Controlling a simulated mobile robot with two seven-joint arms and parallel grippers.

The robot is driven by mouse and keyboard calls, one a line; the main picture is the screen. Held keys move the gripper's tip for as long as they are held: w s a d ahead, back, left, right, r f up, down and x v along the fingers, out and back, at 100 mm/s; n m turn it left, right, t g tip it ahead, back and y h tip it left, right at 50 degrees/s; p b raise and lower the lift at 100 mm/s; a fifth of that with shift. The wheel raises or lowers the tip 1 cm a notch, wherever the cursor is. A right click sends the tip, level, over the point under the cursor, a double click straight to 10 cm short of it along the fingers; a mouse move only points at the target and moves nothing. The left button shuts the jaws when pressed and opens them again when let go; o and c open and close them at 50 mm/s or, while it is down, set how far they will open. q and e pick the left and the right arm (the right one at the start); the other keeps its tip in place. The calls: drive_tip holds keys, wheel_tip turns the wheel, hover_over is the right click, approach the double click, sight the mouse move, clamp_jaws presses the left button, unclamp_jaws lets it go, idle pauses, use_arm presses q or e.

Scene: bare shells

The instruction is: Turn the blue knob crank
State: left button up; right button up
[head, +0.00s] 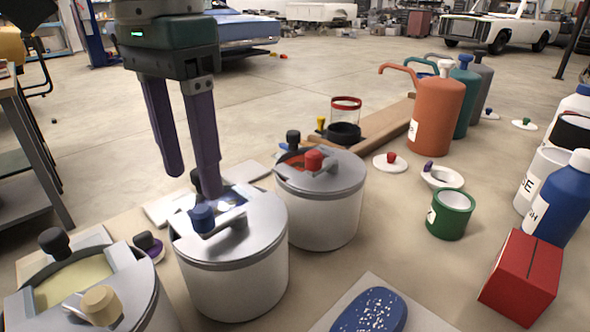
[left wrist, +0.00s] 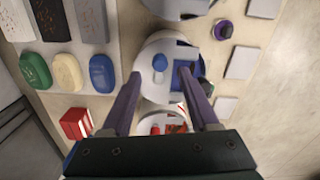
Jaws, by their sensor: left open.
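The blue knob (head: 202,217) stands on a grey crank arm on the lid of the middle metal pot (head: 230,280). The lid has an opening with something blue and white inside. My left gripper (head: 189,185) points down, open and empty, with its purple fingers apart above and behind the knob. I cannot tell from these views how high the tips are above the lid. My right gripper is not in view.
A pot with a red knob (head: 314,159) stands close behind right; one with a tan knob (head: 101,304) stands front left. A green can (head: 450,214), a red box (head: 520,277) and an orange jug (head: 437,110) stand to the right. The table between them is partly clear.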

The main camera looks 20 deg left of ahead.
sight(200, 209)
use_arm(q)
wheel_tip(200, 209, down, 5)
drive_tip(key=shift+f+b, duration=0.15)
drive_tip(key=shift+b, duration=0.35)
clamp_jaws()
idle(0.4)
